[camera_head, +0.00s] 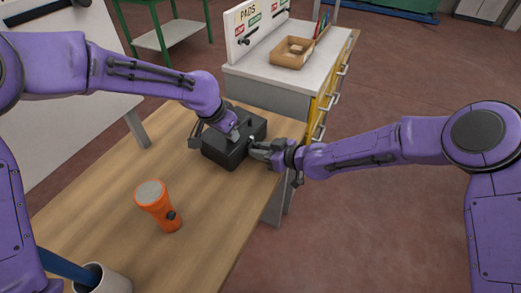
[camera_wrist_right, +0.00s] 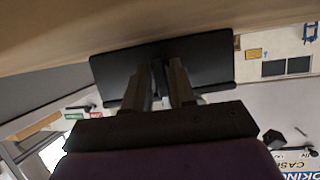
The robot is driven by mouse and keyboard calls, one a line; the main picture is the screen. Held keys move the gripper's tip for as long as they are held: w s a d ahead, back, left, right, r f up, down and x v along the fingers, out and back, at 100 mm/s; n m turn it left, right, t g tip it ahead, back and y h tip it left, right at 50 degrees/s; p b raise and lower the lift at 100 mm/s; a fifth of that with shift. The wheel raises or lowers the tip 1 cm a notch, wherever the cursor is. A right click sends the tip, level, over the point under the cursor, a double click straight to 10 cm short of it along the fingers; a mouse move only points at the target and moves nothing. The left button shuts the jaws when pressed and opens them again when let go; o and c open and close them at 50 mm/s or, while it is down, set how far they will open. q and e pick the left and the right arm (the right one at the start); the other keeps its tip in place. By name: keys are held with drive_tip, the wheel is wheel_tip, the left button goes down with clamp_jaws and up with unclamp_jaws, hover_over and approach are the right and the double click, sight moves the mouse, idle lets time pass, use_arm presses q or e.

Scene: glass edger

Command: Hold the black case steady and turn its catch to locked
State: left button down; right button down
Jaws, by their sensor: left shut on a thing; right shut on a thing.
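The black case (camera_head: 226,152) sits on the wooden table near its far right end. My left gripper (camera_head: 234,134) comes down onto the top of the case and is shut on a part there that its fingers mostly hide, so I cannot name it surely. My right gripper (camera_head: 258,150) reaches in from the right and is shut at the right side of the case. In the right wrist view the dark case (camera_wrist_right: 213,60) fills the middle, with both fingers (camera_wrist_right: 172,75) against its face. The catch is hidden by the fingers, so its setting cannot be told.
A white cup (camera_head: 103,280) with a blue object is at the near edge. A grey-topped cabinet (camera_head: 262,75) with a cardboard tray (camera_head: 292,52) stands behind. Table between flashlight and case is clear.

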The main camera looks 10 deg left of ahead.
drive_tip(key=shift+d, duration=0.1)
use_arm(q)
drive_tip(key=shift+f, duration=0.1)
use_arm(e)
drive_tip(key=c, duration=1.2)
unclamp_jaws()
use_arm(q)
drive_tip(key=shift+s, duration=0.1)
use_arm(e)
drive_tip(key=shift+o, duration=0.2)
drive_tip(key=v, duration=1.2)
use_arm(q)
drive_tip(key=c, duration=1.1)
unclamp_jaws()
drive_tip(key=shift+o, duration=0.2)
